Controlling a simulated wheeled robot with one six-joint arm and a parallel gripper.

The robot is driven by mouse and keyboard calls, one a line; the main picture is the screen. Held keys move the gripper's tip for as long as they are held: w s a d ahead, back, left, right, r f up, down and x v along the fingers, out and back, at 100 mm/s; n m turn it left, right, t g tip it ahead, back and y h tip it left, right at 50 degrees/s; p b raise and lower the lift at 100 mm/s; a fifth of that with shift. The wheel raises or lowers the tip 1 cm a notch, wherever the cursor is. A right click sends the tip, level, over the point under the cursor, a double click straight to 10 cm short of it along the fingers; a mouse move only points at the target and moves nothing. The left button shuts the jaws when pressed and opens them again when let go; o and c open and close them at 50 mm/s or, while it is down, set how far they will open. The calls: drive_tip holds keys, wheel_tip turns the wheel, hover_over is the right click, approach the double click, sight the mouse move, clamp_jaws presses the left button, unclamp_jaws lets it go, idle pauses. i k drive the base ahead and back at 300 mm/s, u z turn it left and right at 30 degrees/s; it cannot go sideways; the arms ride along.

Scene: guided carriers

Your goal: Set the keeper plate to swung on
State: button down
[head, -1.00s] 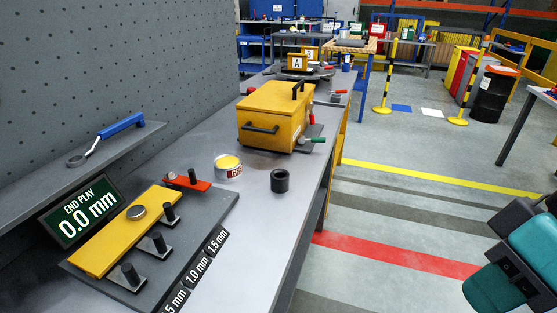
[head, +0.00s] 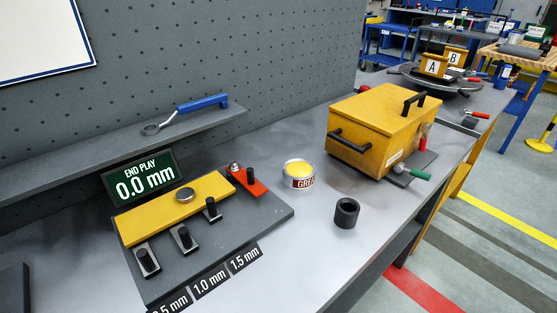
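A small red plate (head: 259,189), which looks like the keeper plate, lies on the dark grey base board (head: 270,215). It has a silver bolt at its upper left end and a black knob (head: 250,176). It sits beside the right end of a yellow bar (head: 160,216) and points toward the lower right, away from the bar. I cannot tell whether its bolt end overlaps the bar. A silver disc (head: 185,194) sits on the bar. Several grey tabs with black knobs (head: 185,238) stand along its front edge. My gripper is not in view.
A display (head: 144,181) behind the bar reads END PLAY 0.0 mm. A grease tin (head: 300,180), a black ring (head: 346,213) and a yellow box (head: 385,120) stand to the right. A blue-handled wrench (head: 195,105) lies on the shelf.

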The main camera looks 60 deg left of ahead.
sight(246, 179)
drive_tip(key=i, duration=2.35)
drive_tip(key=u, duration=3.75)
drive_tip(key=i, duration=0.5)
drive_tip(key=z, duration=0.05)
